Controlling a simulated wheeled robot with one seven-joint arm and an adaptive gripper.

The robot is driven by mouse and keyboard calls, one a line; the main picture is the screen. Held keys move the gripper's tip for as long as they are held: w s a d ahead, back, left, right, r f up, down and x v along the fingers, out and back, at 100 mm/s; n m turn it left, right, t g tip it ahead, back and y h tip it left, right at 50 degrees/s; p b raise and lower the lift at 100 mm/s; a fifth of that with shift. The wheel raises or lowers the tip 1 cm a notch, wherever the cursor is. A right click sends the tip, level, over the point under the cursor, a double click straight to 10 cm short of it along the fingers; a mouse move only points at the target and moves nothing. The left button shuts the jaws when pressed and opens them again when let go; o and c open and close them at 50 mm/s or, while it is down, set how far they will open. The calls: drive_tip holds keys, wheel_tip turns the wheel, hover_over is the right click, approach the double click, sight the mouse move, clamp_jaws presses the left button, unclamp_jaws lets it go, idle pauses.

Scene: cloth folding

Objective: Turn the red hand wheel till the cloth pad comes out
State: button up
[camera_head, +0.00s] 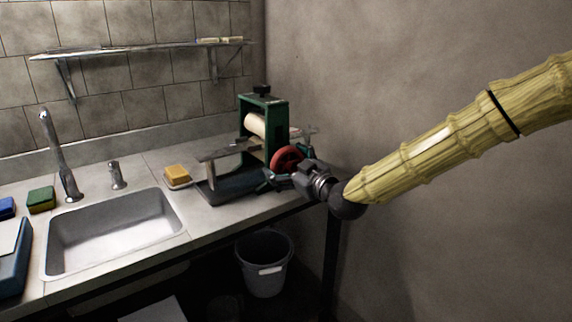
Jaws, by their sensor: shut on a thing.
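The red hand wheel (287,160) sits on the near right side of a green-framed roller press (276,112) on the counter. A pale roller (255,124) shows inside the frame. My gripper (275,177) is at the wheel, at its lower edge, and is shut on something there. The fingertips are small and partly hidden, so the exact grip point is hard to see. A flat greyish piece (222,150) sticks out at the left of the rollers; I cannot tell if it is the cloth pad or a feed board. A dark tray (230,186) lies below it.
A sink (75,269) with a tap (60,160) is at left. A yellow block on a dish (177,181) stands beside the tray. A green sponge (41,199) lies left of the tap. A grey bucket (265,282) is below the counter. The wall is close at right.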

drive_tip(key=m+p, duration=0.1)
drive_tip(key=m, duration=0.4)
drive_tip(key=shift+m, duration=0.4)
drive_tip(key=m, duration=0.5)
drive_tip(key=shift+m+p, duration=0.35)
drive_tip(key=shift+m, duration=0.05)
drive_tip(key=o, duration=0.7)
drive_tip(key=shift+s+d, duration=0.1)
drive_tip(key=v, duration=1.2)
